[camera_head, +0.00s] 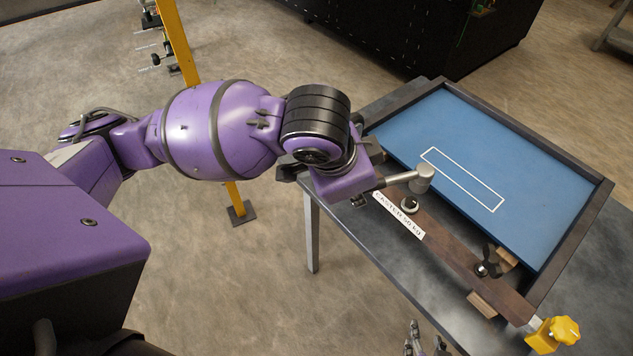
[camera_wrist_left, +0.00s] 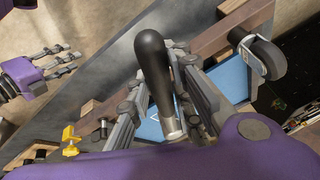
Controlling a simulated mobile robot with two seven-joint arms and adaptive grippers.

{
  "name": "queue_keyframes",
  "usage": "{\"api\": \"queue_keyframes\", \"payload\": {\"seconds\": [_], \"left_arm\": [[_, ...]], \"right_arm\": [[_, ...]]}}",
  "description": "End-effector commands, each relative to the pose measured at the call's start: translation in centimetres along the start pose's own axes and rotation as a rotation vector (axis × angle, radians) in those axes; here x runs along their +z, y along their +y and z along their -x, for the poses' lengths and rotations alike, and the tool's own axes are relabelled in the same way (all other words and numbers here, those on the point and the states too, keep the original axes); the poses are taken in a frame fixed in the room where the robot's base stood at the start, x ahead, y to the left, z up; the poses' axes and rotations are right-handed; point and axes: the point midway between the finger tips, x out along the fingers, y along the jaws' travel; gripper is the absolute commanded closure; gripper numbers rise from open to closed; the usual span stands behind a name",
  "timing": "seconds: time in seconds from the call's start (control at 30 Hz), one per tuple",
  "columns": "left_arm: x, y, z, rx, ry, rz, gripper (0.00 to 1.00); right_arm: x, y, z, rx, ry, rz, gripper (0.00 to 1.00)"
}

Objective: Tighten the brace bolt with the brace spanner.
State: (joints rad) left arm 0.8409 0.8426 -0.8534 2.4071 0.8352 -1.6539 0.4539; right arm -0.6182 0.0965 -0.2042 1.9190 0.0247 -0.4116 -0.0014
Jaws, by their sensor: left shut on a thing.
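My left gripper (camera_wrist_left: 165,110) is shut on the brace spanner (camera_wrist_left: 153,62); its black grip stands up between the fingers in the left wrist view. In the head view the spanner's steel shaft and cylindrical head (camera_head: 422,178) stick out to the right of my left wrist. The left fingers are mostly hidden there. The head is close to the brace bolt (camera_head: 409,205), a light round piece on the brown beam; I cannot tell if they touch. My right gripper (camera_head: 427,340) is empty and open at the bottom edge; it also shows in the left wrist view (camera_wrist_left: 62,62).
A blue framed tray (camera_head: 540,190) lies on the grey table (camera_head: 400,262). A yellow knob (camera_head: 562,330) stands at the front right. A caster wheel (camera_wrist_left: 262,58) is at upper right.

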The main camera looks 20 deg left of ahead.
Motion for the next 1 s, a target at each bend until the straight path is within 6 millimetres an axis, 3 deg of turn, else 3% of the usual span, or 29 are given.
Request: {"api": "queue_keyframes", "payload": {"seconds": [0.6, 1.0], "left_arm": [[-1.6, -0.9, 3.6, -0.006, 0.006, -0.002, 1.0], [-1.7, -0.9, 4.0, -0.005, 0.004, -0.002, 1.0]], "right_arm": [[-0.1, 0.0, 0.0, 0.0, 0.001, 0.0, 0.6], [-0.1, 0.0, 0.0, 0.0, 0.001, 0.0, 0.6]]}}
